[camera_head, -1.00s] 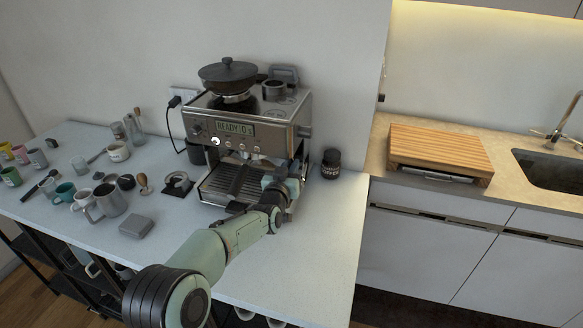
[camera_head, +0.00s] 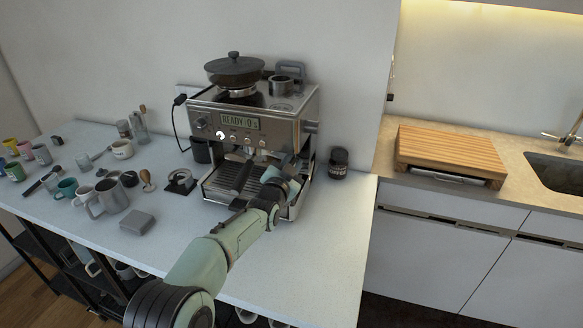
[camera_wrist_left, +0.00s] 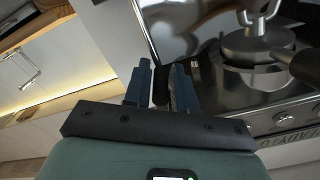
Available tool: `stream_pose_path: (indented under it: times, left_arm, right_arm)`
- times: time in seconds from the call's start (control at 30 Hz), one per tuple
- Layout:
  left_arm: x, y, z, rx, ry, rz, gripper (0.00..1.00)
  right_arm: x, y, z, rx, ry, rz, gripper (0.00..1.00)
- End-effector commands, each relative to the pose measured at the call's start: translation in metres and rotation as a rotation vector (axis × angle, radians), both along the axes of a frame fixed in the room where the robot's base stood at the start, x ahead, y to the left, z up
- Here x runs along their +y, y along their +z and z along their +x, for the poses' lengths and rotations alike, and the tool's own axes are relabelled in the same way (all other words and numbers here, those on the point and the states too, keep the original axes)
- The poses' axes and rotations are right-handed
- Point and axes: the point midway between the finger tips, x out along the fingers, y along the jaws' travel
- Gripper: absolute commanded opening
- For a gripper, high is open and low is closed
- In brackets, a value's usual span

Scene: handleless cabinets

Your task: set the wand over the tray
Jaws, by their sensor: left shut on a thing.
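The coffee machine (camera_head: 250,120) stands on the white table against the wall, its display lit. Its slatted drip tray (camera_head: 222,176) is at the lower front. My left gripper (camera_head: 288,165) is at the machine's right front, beside the right end of the tray. The steam wand is mostly hidden by my gripper in the head view. In the left wrist view my left gripper (camera_wrist_left: 160,82) is shut on a dark slim piece, the wand (camera_wrist_left: 160,88). The portafilter (camera_wrist_left: 258,45) shows beside it. My right gripper is not in view.
A dark jar (camera_head: 339,162) stands right of the machine. The table in front of the machine is clear apart from my arm.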

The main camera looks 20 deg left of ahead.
Motion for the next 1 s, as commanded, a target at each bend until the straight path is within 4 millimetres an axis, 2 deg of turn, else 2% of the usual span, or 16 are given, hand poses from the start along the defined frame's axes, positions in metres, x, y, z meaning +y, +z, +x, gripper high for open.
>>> stream_pose_path:
  times: [0.03,0.67,0.7,0.73,1.0]
  left_arm:
    - [-0.0077,-0.0039,0.0001,0.007,-0.015,0.033,0.0]
    - [-0.0017,-0.0022,0.0002,0.003,-0.009,0.091,0.0]
    - [-0.0015,-0.0022,0.0003,0.003,-0.009,0.09,0.38]
    - [-0.0012,-0.0021,0.0003,0.003,-0.008,0.09,0.41]
    - [0.0015,-0.0011,-0.0002,0.001,-0.004,0.084,0.41]
  right_arm:
    - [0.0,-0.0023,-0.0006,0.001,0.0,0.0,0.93]
    - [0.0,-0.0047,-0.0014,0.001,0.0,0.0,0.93]
    - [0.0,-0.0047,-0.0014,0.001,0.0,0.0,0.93]
    - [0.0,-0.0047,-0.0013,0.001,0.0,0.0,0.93]
    - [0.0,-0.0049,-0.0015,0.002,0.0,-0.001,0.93]
